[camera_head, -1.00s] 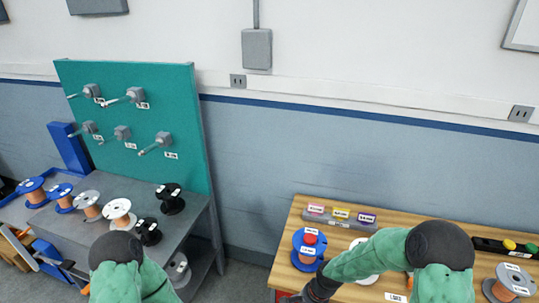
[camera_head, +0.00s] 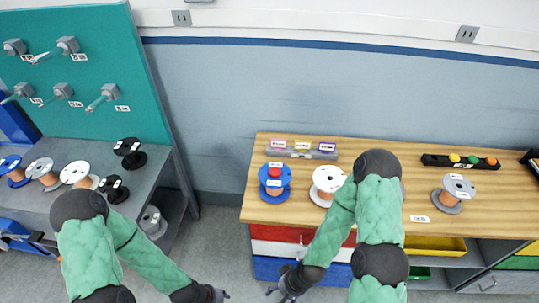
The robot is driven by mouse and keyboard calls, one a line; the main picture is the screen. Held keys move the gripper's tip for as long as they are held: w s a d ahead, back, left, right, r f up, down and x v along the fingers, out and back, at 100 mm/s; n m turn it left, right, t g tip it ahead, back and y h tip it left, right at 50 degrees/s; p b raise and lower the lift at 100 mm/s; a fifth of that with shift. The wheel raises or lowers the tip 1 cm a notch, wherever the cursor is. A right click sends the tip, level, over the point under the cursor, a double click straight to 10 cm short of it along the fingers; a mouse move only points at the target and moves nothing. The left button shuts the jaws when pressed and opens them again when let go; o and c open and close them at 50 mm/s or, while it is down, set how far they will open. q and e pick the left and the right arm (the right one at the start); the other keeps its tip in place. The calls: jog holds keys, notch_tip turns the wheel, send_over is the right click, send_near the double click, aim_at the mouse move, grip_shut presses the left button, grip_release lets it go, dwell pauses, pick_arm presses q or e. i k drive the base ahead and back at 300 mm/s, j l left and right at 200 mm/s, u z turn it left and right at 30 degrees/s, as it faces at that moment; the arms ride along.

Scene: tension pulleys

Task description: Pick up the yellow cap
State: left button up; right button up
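My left gripper (camera_head: 224,295) is at the bottom edge, low in front of the table's left side, and looks open and empty. My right gripper (camera_head: 273,293) is low in front of the table's drawers and looks open and empty. Both grippers are far from the yellow cap, and both are partly cut off or small in view.
The wooden table (camera_head: 400,182) carries a blue spool with a red cap (camera_head: 275,182), a white spool (camera_head: 327,185), a grey spool (camera_head: 454,193) and a grey labelled block (camera_head: 302,152). A grey bench (camera_head: 60,200) with several spools stands left, under a teal peg board (camera_head: 100,100).

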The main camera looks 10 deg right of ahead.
aim_at(453, 157)
jog(key=z, duration=1.9)
jog(key=l, duration=0.15)
jog(key=i, duration=0.05)
